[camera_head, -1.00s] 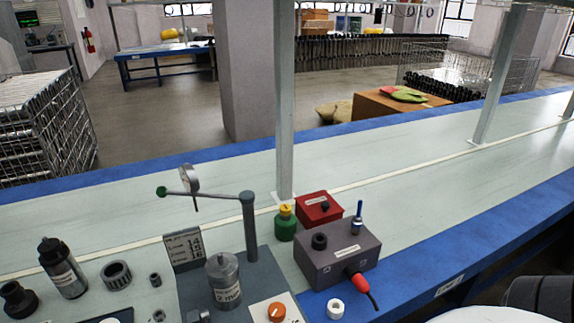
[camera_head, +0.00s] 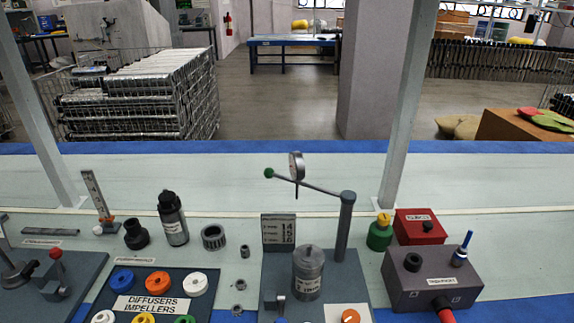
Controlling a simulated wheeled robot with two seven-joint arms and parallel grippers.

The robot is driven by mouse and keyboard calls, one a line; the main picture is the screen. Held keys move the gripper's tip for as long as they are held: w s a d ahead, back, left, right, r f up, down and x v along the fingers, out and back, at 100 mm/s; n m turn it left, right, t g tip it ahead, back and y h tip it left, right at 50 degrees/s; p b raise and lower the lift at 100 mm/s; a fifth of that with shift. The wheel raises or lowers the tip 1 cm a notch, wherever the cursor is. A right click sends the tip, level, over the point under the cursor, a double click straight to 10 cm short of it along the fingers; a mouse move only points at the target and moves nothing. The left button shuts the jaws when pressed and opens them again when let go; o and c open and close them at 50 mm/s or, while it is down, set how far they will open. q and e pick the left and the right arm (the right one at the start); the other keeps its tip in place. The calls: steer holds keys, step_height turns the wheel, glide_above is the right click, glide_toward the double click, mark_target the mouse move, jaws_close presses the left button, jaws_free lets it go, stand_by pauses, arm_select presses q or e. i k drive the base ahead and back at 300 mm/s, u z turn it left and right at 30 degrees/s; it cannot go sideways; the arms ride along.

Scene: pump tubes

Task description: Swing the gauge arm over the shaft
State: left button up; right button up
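The gauge arm (camera_head: 318,187) is a thin grey bar on top of an upright grey post (camera_head: 344,228). It points left from the post and ends in a green knob (camera_head: 269,173). A round dial gauge (camera_head: 296,167) is clamped on the bar with its stem pointing down. A grey metal cylinder (camera_head: 308,272), perhaps the one with the shaft, stands on the grey base plate (camera_head: 270,262) in front of the arm. The gauge hangs behind and slightly left of the cylinder in the picture. Neither of my grippers shows.
A number plate (camera_head: 279,230) stands behind the cylinder. To the right are a grey control box (camera_head: 432,277), a red box (camera_head: 420,226) and a green bottle (camera_head: 380,234). To the left are a diffuser and impeller tray (camera_head: 146,286), a black ring (camera_head: 213,237) and a dark bottle (camera_head: 172,217).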

mark_target(295, 159)
steer(key=z, duration=1.95)
steer(key=k, duration=0.8)
steer(key=u, duration=0.85)
steer(key=i, duration=0.55)
steer(key=u, duration=0.05)
